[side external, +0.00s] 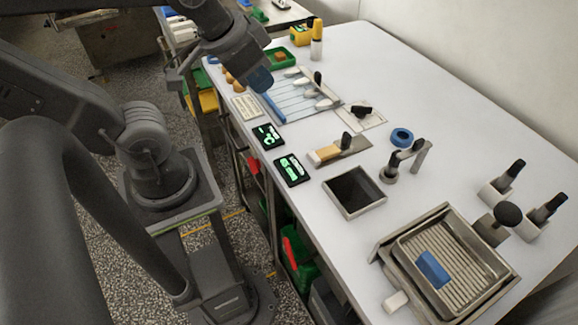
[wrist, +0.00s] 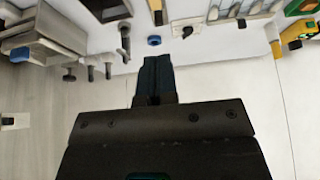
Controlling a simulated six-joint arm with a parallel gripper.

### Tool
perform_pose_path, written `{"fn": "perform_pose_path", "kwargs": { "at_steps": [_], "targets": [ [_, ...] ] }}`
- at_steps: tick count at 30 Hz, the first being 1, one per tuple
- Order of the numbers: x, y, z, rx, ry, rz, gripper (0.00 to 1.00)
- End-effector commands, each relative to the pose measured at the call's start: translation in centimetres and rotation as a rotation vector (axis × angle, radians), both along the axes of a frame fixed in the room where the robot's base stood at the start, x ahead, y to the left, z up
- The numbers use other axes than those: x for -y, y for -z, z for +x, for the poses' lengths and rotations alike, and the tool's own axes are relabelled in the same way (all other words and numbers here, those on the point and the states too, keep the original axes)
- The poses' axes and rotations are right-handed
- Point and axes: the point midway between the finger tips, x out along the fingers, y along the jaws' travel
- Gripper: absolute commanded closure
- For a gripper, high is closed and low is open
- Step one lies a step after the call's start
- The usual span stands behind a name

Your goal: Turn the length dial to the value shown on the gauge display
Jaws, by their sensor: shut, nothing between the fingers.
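A black knob (side external: 362,110) on a pale marked plate (side external: 375,122) looks like the length dial. It also shows near the top of the wrist view (wrist: 183,51); its marks are too small to read. Two black displays with green figures, one nearer the mesh (side external: 268,136) and one nearer the front (side external: 291,170), lie along the table's left edge. I cannot read their values or tell which is the gauge. My gripper (side external: 263,84) is above the slatted mesh area, left of the dial and apart from it. In the wrist view its dark blue fingers (wrist: 156,64) are together and empty.
The back right tabletop is clear.

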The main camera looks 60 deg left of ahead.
Motion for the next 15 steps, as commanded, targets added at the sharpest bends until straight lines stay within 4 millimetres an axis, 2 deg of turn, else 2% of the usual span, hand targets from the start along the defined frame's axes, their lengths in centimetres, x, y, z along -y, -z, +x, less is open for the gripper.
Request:
{"fn": "perform_pose_path", "kwargs": {
  "at_steps": [2,5,8,11,13,15],
  "targets": [
    [0.0,0.0,0.0,0.0,0.0,0.0,0.98],
    [0.0,-0.1,0.4,-0.004,0.007,0.002,0.89],
    [-0.1,-0.3,1.8,-0.023,0.038,0.006,0.79],
    [-0.5,-0.6,4.6,-0.05,0.099,0.011,0.69],
    [-0.9,-0.6,7.1,-0.071,0.154,0.015,0.63],
    [-1.6,-0.4,9.8,-0.084,0.209,0.017,0.62]
  ]
}}
